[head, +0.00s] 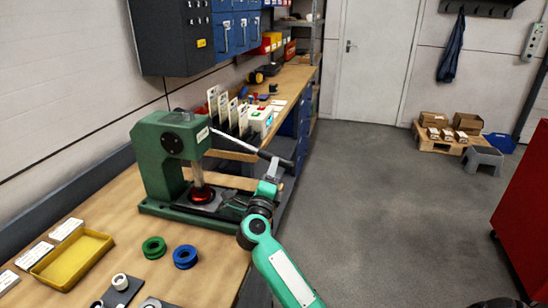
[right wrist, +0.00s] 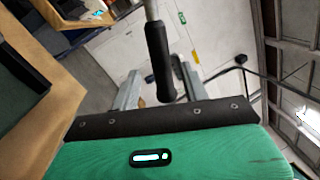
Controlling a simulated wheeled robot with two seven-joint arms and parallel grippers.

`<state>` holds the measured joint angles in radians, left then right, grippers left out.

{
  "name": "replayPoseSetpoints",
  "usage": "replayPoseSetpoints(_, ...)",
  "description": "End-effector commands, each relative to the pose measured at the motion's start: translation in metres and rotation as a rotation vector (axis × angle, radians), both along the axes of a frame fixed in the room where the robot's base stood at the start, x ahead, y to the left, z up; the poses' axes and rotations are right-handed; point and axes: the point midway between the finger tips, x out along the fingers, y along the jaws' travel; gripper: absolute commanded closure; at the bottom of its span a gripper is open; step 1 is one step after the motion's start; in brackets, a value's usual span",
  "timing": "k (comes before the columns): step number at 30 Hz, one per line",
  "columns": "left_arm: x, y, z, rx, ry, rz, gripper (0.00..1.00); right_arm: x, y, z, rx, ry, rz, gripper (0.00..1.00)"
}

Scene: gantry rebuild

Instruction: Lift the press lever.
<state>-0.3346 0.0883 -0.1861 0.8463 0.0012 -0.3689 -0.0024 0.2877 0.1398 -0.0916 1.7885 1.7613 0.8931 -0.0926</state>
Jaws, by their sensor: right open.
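The green press (head: 158,148) stands on the workbench. Its lever (head: 235,142) slopes from the press head down to the right and ends in a black grip (head: 279,160). My right gripper (head: 273,168) is at that grip, at the bench's right edge. In the right wrist view, the black grip (right wrist: 160,62) lies between the two grey fingers (right wrist: 158,88), which are apart. I cannot tell whether a finger touches it. A red ring (head: 202,194) sits under the press ram. My left gripper is not in view.
A yellow tray (head: 72,262), a green ring (head: 154,247) and a blue ring (head: 185,256) lie on the bench (head: 115,205) in front of the press. White upright cards (head: 222,106) stand behind the lever.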

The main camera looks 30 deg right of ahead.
Motion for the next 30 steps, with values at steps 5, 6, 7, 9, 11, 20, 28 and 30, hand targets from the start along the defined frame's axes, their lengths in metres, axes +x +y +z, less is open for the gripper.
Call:
replayPoseSetpoints(5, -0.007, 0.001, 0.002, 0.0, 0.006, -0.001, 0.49, 0.02, -0.021, 0.01, -0.002, 0.001, 0.0, 0.55)
replayPoseSetpoints(6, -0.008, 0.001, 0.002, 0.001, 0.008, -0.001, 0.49, 0.024, -0.024, 0.011, -0.002, 0.001, 0.0, 0.55)
replayPoseSetpoints(7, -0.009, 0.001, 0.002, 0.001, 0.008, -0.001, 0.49, 0.026, -0.026, 0.012, -0.002, 0.0, 0.001, 0.55)
replayPoseSetpoints(9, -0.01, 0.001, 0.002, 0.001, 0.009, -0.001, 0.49, 0.029, -0.03, 0.013, 0.0, 0.0, 0.001, 0.55)
replayPoseSetpoints(11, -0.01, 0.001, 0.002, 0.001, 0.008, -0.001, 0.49, 0.031, -0.032, 0.013, 0.0, 0.001, 0.001, 0.55)
replayPoseSetpoints(20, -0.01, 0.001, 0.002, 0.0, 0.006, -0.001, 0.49, 0.032, -0.034, 0.014, 0.001, 0.0, 0.001, 0.55)
replayPoseSetpoints(28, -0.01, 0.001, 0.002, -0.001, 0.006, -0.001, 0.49, 0.032, -0.033, 0.014, 0.0, 0.001, 0.001, 1.0)
replayPoseSetpoints(30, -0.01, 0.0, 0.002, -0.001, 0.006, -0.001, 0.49, 0.032, -0.033, 0.014, 0.0, 0.001, 0.001, 1.0)
